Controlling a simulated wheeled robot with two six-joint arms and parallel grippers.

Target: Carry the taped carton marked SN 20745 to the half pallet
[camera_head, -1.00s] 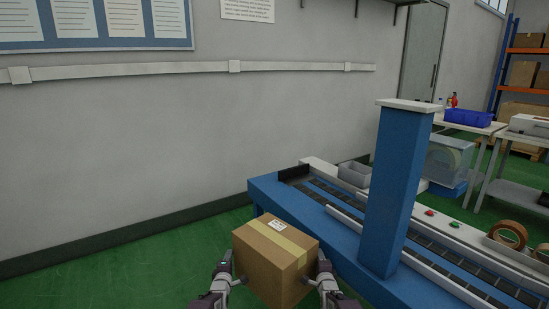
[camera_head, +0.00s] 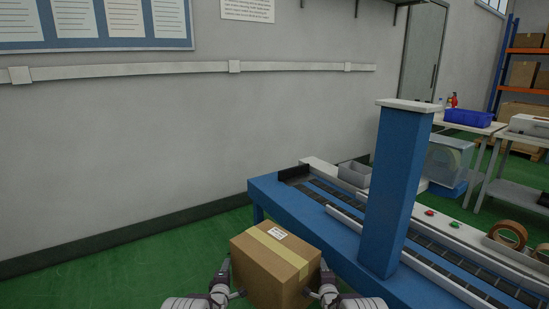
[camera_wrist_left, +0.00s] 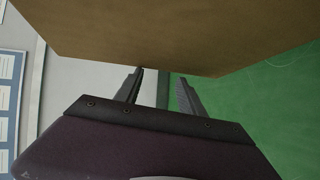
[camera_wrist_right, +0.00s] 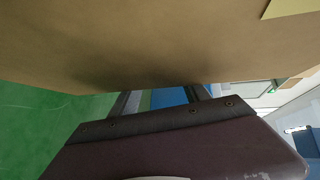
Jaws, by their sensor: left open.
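A brown carton (camera_head: 268,268) with a pale tape strip and a small white label on top is at the bottom middle of the head view. The label is too small to read. My left gripper (camera_head: 238,292) is at the carton's left side and my right gripper (camera_head: 312,292) at its right side, so the carton sits between them. In the left wrist view the left gripper (camera_wrist_left: 160,85) has its fingers apart against the carton's face. In the right wrist view the right gripper (camera_wrist_right: 160,98) also has its fingers apart, tips hidden by the carton. No half pallet can be identified.
A blue roller conveyor (camera_head: 300,215) with a blue post (camera_head: 396,190) stands close at the right. Tape rolls (camera_head: 508,235) and a grey bin (camera_head: 355,174) are on it. Green floor is free at the left.

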